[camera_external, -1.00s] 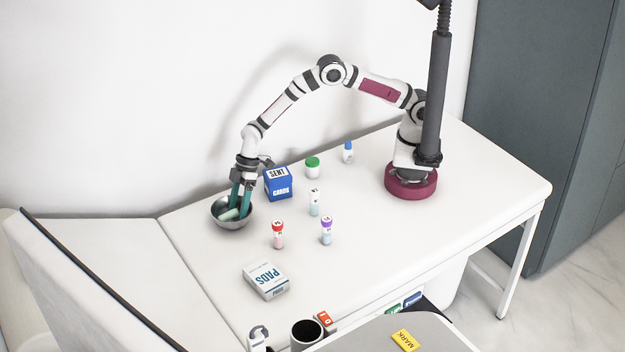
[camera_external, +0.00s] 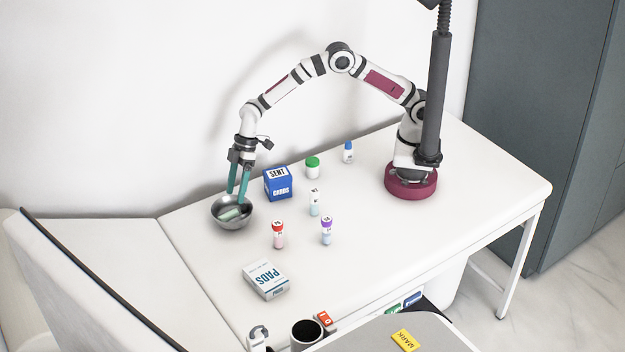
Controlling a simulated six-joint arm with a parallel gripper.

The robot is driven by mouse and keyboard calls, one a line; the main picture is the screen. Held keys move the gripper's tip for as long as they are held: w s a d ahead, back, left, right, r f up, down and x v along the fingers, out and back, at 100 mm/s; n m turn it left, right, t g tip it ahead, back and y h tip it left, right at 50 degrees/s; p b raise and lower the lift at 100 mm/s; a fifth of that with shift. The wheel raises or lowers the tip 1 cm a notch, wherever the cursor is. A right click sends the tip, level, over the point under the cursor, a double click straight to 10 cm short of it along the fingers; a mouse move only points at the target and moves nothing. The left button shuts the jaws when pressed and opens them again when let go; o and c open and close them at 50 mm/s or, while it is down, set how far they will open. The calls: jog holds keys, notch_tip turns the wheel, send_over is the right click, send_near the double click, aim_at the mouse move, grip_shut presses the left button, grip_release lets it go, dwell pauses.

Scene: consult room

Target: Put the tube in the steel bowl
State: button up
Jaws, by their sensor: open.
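Nothing shows between the fingers. The label on the tube in the bowl is too small to read.
Right of the bowl are a blue card box (camera_external: 278,184), a green-capped jar (camera_external: 312,167), a blue-capped bottle (camera_external: 348,152) and a white-capped vial (camera_external: 314,202). Nearer are red-capped (camera_external: 278,235) and purple-capped (camera_external: 326,231) tubes and a pads box (camera_external: 265,281).

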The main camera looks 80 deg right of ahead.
dwell(0.3)
jog(key=s+d+r+m+h, duration=0.1)
jog(key=s+d+r+m, duration=0.5)
jog(key=s+d+r, duration=0.6)
jog(key=s+d+m+g+h, duration=0.1)
jog(key=s+d+m, duration=0.3)
jog(key=s, duration=0.7)
jog(key=s+d+m+g, duration=0.1)
jog(key=s+d+m, duration=0.3)
jog(key=s+d, duration=0.3)
jog(key=s+r, duration=0.1)
jog(key=s, duration=0.4)
jog(key=shift+s+d+h, duration=0.25)
jog(key=shift+d+h, duration=0.1)
jog(key=shift+h, duration=0.05)
